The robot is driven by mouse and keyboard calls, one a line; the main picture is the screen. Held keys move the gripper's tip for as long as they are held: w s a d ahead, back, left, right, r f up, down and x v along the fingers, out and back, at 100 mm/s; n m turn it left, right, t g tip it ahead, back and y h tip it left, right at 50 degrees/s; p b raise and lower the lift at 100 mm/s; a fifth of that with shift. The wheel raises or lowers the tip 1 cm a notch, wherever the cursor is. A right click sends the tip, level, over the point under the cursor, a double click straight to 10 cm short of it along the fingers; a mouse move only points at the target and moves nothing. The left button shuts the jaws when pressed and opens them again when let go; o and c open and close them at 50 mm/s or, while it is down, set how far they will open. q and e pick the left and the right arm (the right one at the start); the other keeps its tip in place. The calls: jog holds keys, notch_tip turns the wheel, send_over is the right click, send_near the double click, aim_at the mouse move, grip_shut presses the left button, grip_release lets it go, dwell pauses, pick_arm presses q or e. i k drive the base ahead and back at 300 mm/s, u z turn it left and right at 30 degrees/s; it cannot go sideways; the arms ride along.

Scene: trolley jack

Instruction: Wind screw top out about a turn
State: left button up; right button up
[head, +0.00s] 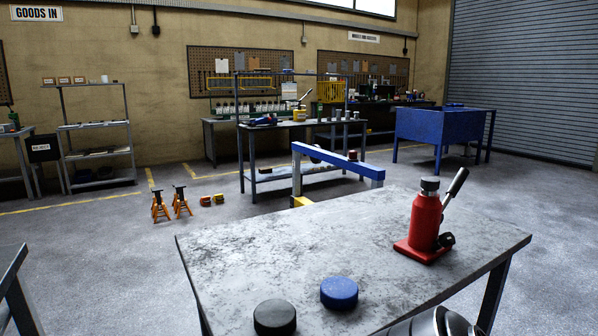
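The red bottle jack (425,221) stands upright on its square red base, near the right end of the grey worktop. Neither gripper is in view. A rounded silver part shows at the bottom edge, right of centre; I cannot tell which part of me it may be.
The scratched grey table (300,245) also bears a black round block (275,317) and a blue round block (339,292) at its near side. Its left and middle are otherwise bare. A blue-and-yellow frame (338,163) stands just behind it. Orange jack stands (170,204) are on the floor.

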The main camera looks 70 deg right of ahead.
aim_at(427, 183)
jog(key=u, duration=0.3)
jog(key=k, duration=0.85)
jog(key=z, duration=1.85)
